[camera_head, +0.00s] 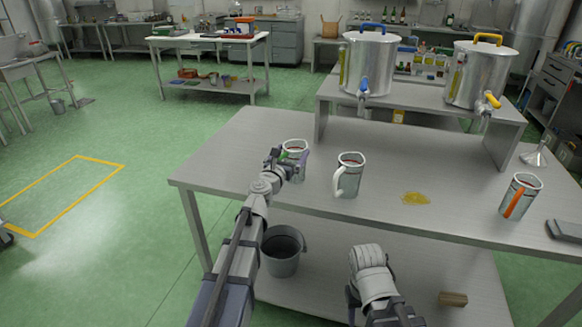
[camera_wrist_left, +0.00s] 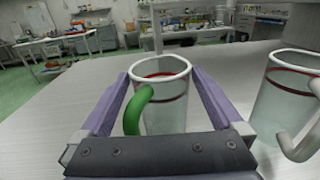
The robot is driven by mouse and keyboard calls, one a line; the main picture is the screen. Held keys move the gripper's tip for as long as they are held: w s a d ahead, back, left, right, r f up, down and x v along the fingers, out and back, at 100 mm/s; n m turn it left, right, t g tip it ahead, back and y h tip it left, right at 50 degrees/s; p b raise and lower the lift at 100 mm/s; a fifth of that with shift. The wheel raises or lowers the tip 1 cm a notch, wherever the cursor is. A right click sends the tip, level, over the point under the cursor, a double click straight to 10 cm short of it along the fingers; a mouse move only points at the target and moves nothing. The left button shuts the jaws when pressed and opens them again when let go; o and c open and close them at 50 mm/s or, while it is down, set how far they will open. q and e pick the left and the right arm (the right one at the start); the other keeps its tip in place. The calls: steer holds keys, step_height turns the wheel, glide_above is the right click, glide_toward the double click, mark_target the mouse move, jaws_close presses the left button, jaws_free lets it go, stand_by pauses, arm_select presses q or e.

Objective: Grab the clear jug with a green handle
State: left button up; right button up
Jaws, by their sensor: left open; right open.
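The clear jug with a green handle (camera_head: 297,148) stands upright on the steel table (camera_head: 240,142), near its left end. It also shows in the left wrist view (camera_wrist_left: 166,110), with its green handle toward me and a red line below its white rim. My left gripper (camera_head: 288,158) is open, with one purple finger on each side of this jug. I cannot tell whether the fingers touch it. My right gripper (camera_head: 372,322) is at the bottom edge of the head view, low in front of the table, and partly hidden by its arm.
A jug with a white handle (camera_head: 351,174) stands just right of the green-handled one. A jug with an orange handle (camera_head: 520,197) and a funnel (camera_head: 536,154) are further right. A yellow puddle (camera_head: 415,198) lies between. Two steel tanks with taps (camera_head: 368,65) stand on a raised shelf behind.

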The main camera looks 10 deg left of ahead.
arm_select(q)
steer(key=c, duration=1.5)
steer(key=shift+c, duration=0.2)
